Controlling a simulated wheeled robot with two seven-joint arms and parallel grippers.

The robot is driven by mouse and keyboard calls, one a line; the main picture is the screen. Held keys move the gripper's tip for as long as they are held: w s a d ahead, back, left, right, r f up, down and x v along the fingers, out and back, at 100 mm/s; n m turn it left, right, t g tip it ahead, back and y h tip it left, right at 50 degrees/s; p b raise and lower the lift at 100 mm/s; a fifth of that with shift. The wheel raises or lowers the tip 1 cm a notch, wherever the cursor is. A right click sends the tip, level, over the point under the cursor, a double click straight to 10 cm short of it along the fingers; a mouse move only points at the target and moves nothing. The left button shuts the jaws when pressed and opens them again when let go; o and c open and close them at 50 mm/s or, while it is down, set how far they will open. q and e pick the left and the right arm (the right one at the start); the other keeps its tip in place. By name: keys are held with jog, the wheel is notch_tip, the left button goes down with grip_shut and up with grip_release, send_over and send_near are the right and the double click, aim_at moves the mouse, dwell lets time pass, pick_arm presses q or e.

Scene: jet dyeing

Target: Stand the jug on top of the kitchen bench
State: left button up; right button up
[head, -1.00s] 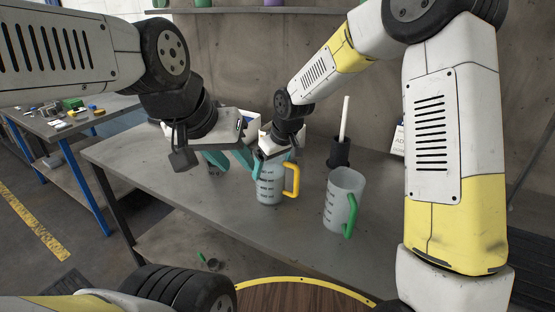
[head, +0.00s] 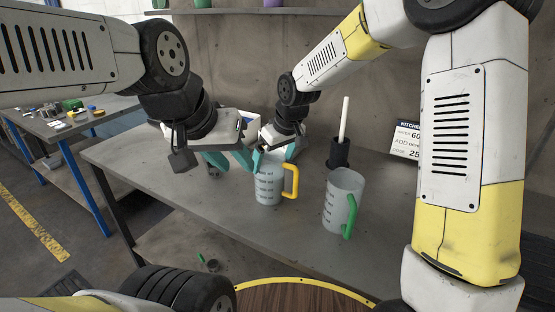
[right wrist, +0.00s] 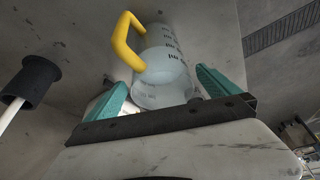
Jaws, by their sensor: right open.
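A translucent jug with a yellow handle (head: 269,184) stands upright on the grey bench (head: 205,190). My right gripper (head: 276,150) is open just above and behind its rim. In the right wrist view this jug (right wrist: 165,65) shows beyond and between the spread teal fingers, its yellow handle to the left. I cannot tell whether a finger touches it. My left gripper (head: 230,161) appears open and empty, left of this jug. A second translucent jug, with a green handle (head: 342,201), stands upright farther right on the bench.
A black holder (head: 339,153) with a white stick stands behind the green-handled jug. A sign headed KITCHEN (head: 408,140) is at the wall. White containers (head: 250,124) stand behind the grippers. A round wooden top with a yellow rim (head: 300,282) is in front. The bench's front left is clear.

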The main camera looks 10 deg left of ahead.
jog(key=v, duration=0.8)
jog(key=s+d+r+m+t, duration=0.1)
jog(key=s+d+r+m, duration=0.2)
jog(key=d, duration=0.4)
jog(key=s+d+r+m+t, duration=0.1)
jog(key=s+d+r, duration=0.2)
jog(key=s+d, duration=0.3)
jog(key=s+d+m+t+h, duration=0.1)
jog(key=s+d+m, duration=0.3)
jog(key=s+d, duration=0.5)
jog(key=s, duration=0.3)
jog(key=shift+a, duration=0.1)
